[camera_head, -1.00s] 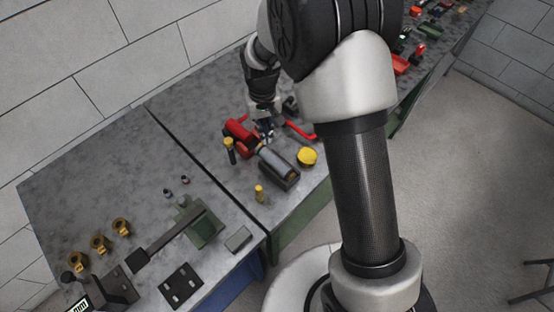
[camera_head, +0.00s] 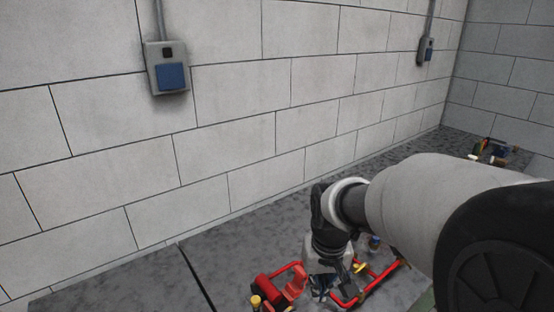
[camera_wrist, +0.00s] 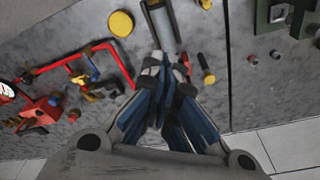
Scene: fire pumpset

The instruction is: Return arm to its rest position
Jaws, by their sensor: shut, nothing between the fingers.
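My arm reaches over the grey table (camera_head: 110,287) in the head view, bent down at the wrist. My gripper (camera_head: 322,293) points down close to the red pump parts (camera_head: 268,288) and a red pipe (camera_head: 378,281). In the wrist view, my gripper (camera_wrist: 168,62) has its fingertips together, with nothing seen between them. They are beside the lower end of a grey cylindrical part (camera_wrist: 160,25). I cannot tell whether they touch it. The red pipe (camera_wrist: 122,65) is left of the fingers, and a yellow-topped part (camera_wrist: 207,76) is right of them.
A yellow disc (camera_wrist: 121,24) and a green fixture (camera_wrist: 275,15) lie on the table. A block wall with a blue-fronted box (camera_head: 172,77) stands behind the table. Small parts (camera_head: 490,152) sit at the far right end. The table's left part looks clear in the head view.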

